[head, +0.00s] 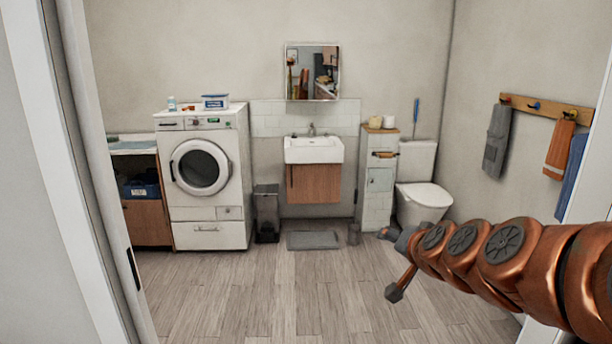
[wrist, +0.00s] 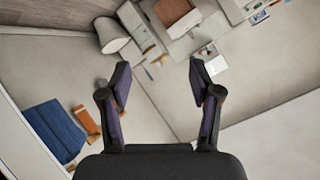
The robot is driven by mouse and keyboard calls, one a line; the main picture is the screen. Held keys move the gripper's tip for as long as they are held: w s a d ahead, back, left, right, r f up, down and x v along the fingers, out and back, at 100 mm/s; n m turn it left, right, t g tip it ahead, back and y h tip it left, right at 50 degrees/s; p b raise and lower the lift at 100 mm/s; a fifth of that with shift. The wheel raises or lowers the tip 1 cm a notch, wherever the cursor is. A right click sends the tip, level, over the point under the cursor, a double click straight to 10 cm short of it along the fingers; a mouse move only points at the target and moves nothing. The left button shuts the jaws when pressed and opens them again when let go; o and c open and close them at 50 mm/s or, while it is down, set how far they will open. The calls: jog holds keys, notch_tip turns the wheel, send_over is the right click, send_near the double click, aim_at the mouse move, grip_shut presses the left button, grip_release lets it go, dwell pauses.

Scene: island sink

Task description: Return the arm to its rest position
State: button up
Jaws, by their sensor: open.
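My arm, copper-coloured with dark joint caps, reaches in from the right edge of the head view. My gripper (head: 392,262) is at its left end, in front of the toilet and above the wooden floor. In the wrist view my gripper (wrist: 160,88) shows two dark fingers spread wide apart with nothing between them. The wrist picture is rolled over, with the toilet and cabinet near its top. No object touches the fingers.
I face a bathroom through a doorway, its frame (head: 75,160) at left. A washing machine (head: 203,205), bin (head: 266,213), sink (head: 314,150) and toilet (head: 422,195) line the back. Towels (head: 497,140) hang at right.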

jog(key=s+a+f+n+g+y, duration=0.25)
jog(key=s+a+f+g, duration=0.3)
jog(key=s, duration=0.55)
jog(key=s+d+f+n+g+h, duration=0.1)
jog(key=s+f+g, duration=0.1)
jog(key=s, duration=0.7)
jog(key=s+d+f+n+g+h+p, duration=0.1)
jog(key=s+f+g, duration=0.1)
jog(key=s, duration=0.7)
jog(key=s+d+f+n+g+h+p, duration=0.1)
jog(key=s+d+f+g, duration=0.1)
jog(key=s, duration=0.7)
jog(key=f+g, duration=0.1)
jog(key=g, duration=0.1)
jog(key=shift+n+g, duration=0.35)
